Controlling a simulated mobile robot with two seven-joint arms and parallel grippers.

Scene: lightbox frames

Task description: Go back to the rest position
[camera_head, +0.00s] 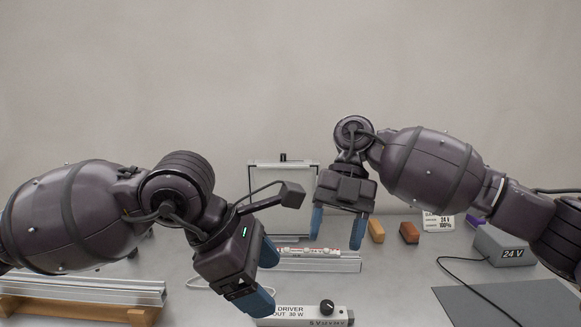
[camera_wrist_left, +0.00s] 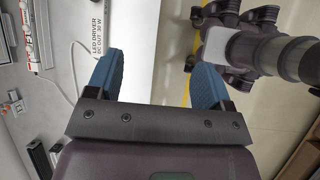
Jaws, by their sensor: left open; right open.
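My left gripper (camera_head: 266,280) is at the lower middle of the head view, tilted, with its blue fingers apart above the worktop. In the left wrist view its two blue fingers (camera_wrist_left: 157,78) are spread with nothing held between them. My right gripper (camera_head: 337,228) is right of the middle, pointing down with its blue fingers apart and empty. It hangs in front of a pale framed panel (camera_head: 265,182). An LED driver box (camera_head: 335,316) with a black knob lies close to the left gripper's lower finger, partly hidden by it.
A metal rail (camera_head: 335,265) lies mid-table. Aluminium profiles (camera_head: 80,290) rest on a wooden support (camera_head: 60,311) at left. Orange (camera_head: 376,231) and brown blocks (camera_head: 409,232), a label card (camera_head: 436,223), a 24 V box (camera_head: 503,247) and a dark mat (camera_head: 515,302) are at right.

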